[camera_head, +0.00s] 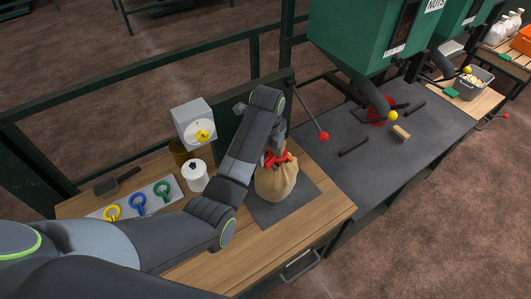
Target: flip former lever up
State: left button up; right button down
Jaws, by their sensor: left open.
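A long dark lever with a red ball end (323,136) slants down from the dark green frame, right of my left gripper. Another lever with a yellow knob (393,115) is under the green hopper (372,35). I cannot tell for sure which is the former lever. My left gripper (275,150) is open, just above the neck of a tan sack (277,183) with red parts around its top. The arm hides part of the gripper, and I cannot tell whether it touches the sack. My right gripper is not in view.
The sack stands on a dark mat (300,203) on a wooden bench (195,265). Left are a white canister (194,177), a grey box with a yellow knob (193,123), and a plate with coloured rings (137,204). A wooden block (401,132) lies on the dark counter.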

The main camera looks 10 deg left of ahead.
aim_at(323, 136)
jog(key=k+l, duration=0.7)
jog(key=l, duration=0.2)
